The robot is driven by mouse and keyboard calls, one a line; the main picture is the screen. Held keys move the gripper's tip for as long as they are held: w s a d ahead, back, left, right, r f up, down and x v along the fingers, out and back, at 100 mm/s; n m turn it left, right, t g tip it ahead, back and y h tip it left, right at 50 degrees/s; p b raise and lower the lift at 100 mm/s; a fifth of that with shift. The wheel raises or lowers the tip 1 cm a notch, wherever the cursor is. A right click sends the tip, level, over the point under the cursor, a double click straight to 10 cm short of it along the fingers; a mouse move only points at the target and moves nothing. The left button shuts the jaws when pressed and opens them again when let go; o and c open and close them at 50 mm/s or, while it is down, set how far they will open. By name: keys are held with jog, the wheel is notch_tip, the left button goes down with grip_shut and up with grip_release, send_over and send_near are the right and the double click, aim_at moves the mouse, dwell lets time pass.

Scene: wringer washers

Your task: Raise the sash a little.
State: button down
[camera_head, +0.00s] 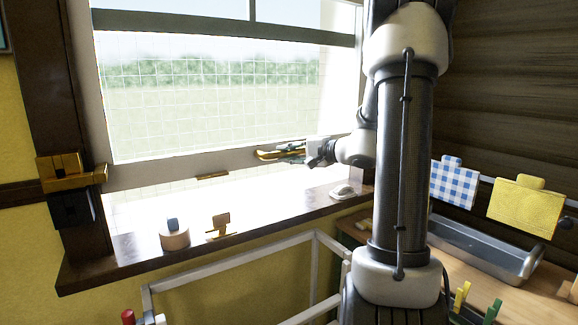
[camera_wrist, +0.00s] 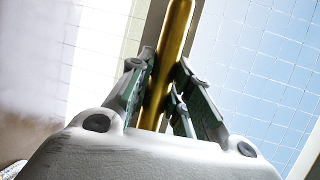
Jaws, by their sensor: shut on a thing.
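The window sash (camera_head: 150,172) is a pale frame around a large pane, with its bottom rail above the dark wooden sill (camera_head: 130,245). A bright gap shows between rail and sill. A brass lift (camera_head: 212,176) sits on the rail's lower edge. My gripper (camera_head: 283,152) is at the right part of the rail, shut on a brass handle (camera_head: 266,154). In the wrist view, my gripper's fingers (camera_wrist: 160,85) lie on both sides of the brass handle (camera_wrist: 176,45).
A brass latch (camera_head: 72,172) is on the left jamb. On the sill stand a round wooden piece (camera_head: 174,238), a brass holder (camera_head: 220,226) and a small white object (camera_head: 342,191). A white rack (camera_head: 225,268) stands below. A metal tray (camera_head: 480,250) and hanging cloths (camera_head: 454,186) are right.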

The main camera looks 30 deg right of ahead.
jog(key=shift+r, duration=0.2)
jog(key=c, duration=1.3)
grip_release()
jog(key=shift+s+d, duration=0.1)
jog(key=v, duration=1.1)
jog(key=shift+s, duration=0.35)
jog(key=shift+d+r, duration=0.1)
